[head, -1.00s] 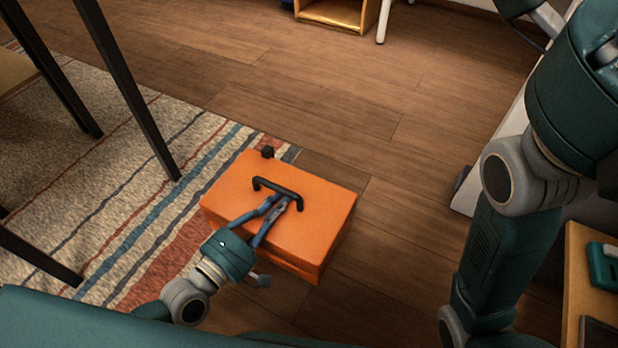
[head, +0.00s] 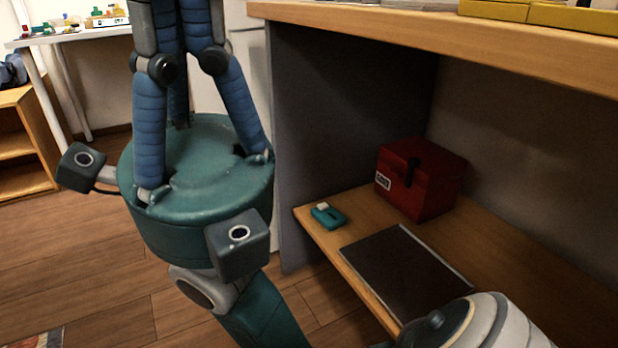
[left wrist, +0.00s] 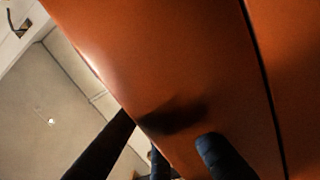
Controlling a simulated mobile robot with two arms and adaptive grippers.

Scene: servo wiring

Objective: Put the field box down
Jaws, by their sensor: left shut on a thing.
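The field box, an orange case (left wrist: 190,60), fills much of the left wrist view, very close to the camera. A dark seam runs down its right part, and a blurred dark patch, shadow or handle, shows low on it. My left gripper (left wrist: 165,148) is shut on it, with dark blue fingers against its lower edge. In the head view the left gripper (head: 190,40) rises large at left centre, fingers pointing up and tips cut off by the top edge; the box is out of that view. My right gripper is not in view.
A wooden shelf (head: 515,262) under a worktop (head: 400,32) holds a dark flat mat (head: 405,275), a red toolbox (head: 420,180) and a small teal device (head: 327,216). A grey side panel (head: 330,140) bounds it on the left. Wooden floor (head: 90,270) is clear at left.

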